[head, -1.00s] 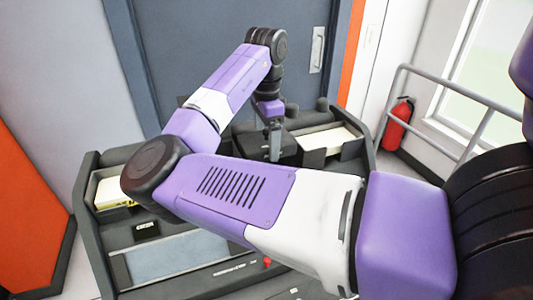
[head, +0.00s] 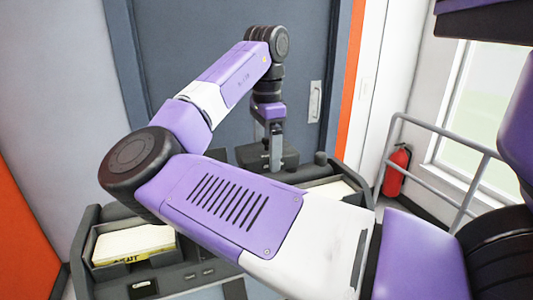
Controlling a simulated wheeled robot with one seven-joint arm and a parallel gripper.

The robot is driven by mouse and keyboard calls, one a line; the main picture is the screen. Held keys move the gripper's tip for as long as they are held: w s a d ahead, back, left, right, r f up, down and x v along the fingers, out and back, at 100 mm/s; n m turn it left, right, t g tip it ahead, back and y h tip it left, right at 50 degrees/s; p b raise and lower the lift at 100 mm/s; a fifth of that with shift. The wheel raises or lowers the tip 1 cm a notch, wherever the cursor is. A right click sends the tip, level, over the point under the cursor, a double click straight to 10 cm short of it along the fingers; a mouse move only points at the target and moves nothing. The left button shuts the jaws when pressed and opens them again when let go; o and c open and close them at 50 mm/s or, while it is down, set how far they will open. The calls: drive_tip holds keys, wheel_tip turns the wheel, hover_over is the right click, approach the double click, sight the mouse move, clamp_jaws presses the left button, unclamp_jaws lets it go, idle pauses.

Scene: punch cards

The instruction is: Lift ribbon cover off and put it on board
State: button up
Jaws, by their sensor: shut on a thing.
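My gripper (head: 276,150) is at the far side of the machine, in front of the grey door. It is shut on the dark ribbon cover (head: 250,157), a small black box, and holds it up over the back of the machine. My own arm hides much of the machine below the cover. I cannot clearly make out the board; the front middle of the machine is mostly behind my arm.
A card tray (head: 135,243) with pale cards sits at the left of the machine, and another pale card stack (head: 335,191) at the right, partly hidden. A grey railing (head: 440,149) and a red fire extinguisher (head: 397,170) stand at the right. The grey door (head: 200,60) is behind.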

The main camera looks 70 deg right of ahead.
sight(266, 138)
drive_tip(key=shift+r+p, duration=1.65)
drive_tip(key=shift+p, duration=0.35)
drive_tip(key=shift+f, duration=0.1)
